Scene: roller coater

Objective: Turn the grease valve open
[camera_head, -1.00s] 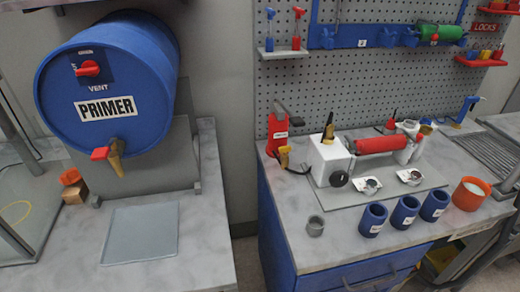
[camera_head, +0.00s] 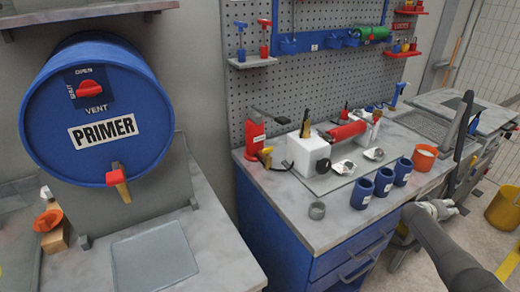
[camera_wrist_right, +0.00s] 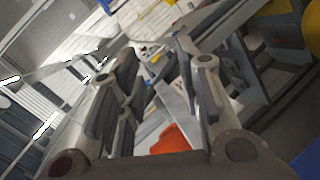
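No part with a readable grease label shows, so I cannot tell which one is the grease valve. On the bench, a red upright unit (camera_head: 255,136) with a small label stands left of the white block (camera_head: 304,152). A small yellow fitting (camera_head: 265,157) sits at its foot. The block has a black knob (camera_head: 323,166) and a red roller (camera_head: 347,131) behind it. My right gripper (camera_head: 437,208) is at the bench's right front, apart from these parts. In the right wrist view the right gripper (camera_wrist_right: 160,92) has spread fingers with nothing between them. My left gripper is out of view.
Several blue cups (camera_head: 362,193) and an orange cup (camera_head: 424,158) line the bench front. A gap separates the benches. A yellow bucket (camera_head: 504,208) stands at right.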

